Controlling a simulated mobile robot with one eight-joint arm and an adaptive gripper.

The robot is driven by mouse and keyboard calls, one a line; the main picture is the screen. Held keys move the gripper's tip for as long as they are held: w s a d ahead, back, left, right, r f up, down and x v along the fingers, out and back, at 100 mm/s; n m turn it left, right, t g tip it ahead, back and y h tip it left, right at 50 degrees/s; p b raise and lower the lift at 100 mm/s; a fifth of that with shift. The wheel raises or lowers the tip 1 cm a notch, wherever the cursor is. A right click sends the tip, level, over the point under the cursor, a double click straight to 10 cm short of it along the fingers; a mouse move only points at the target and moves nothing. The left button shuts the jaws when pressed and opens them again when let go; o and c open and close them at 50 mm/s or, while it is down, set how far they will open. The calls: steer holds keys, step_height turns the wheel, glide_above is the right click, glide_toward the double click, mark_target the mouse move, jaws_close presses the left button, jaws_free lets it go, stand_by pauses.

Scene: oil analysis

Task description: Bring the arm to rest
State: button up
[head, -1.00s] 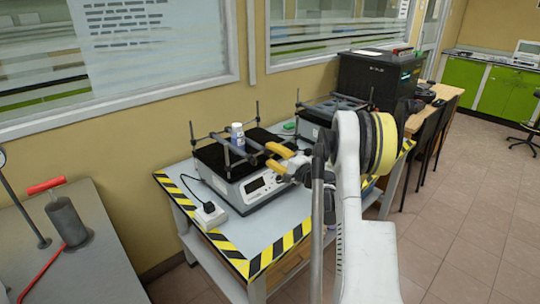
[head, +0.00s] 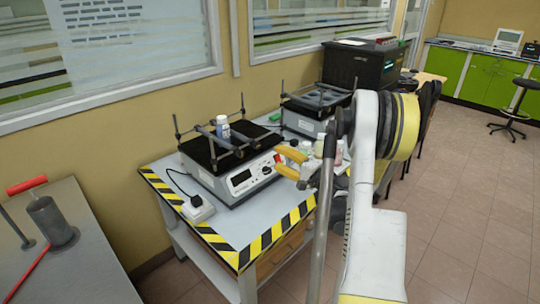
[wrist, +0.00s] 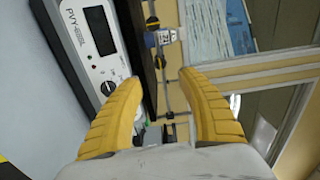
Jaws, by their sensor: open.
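My gripper (head: 290,163) has yellow fingers and is in front of the right side of the near shaker machine (head: 240,172). It is open with nothing between the fingers. In the wrist view my gripper (wrist: 160,100) shows both fingers spread apart, with the shaker's front panel (wrist: 98,45) to the left. A small white bottle with a blue label (head: 222,127) stands on the shaker's black platform among the bars. The same bottle (wrist: 165,37) shows beyond the fingers in the wrist view. My arm hides part of the table's right side.
The table (head: 215,222) has yellow-black striped edges and carries a white power socket (head: 197,209). A second shaker (head: 305,115) and a black box machine (head: 357,68) stand behind. A grey bench (head: 75,262) with a red-handled cylinder is at left.

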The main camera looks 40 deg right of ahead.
steer(key=shift+a, duration=0.1)
steer(key=a+r+n+g+y, duration=0.1)
steer(key=a+r+n+g, duration=0.25)
steer(key=a, duration=0.95)
steer(key=a+r+n+g+y, duration=0.1)
steer(key=a+r+n+g, duration=0.3)
steer(key=a, duration=0.9)
steer(key=s+a+f+n+g+h, duration=0.1)
steer(key=s+a+n, duration=0.3)
steer(key=s, duration=0.7)
steer(key=s+a+f+n+g+h, duration=0.1)
steer(key=s+a+n+g+h, duration=0.1)
steer(key=s+a+n, duration=0.3)
steer(key=s+a, duration=0.3)
steer(key=s, duration=0.2)
steer(key=shift+s+h, duration=0.3)
steer(key=shift+s, duration=0.1)
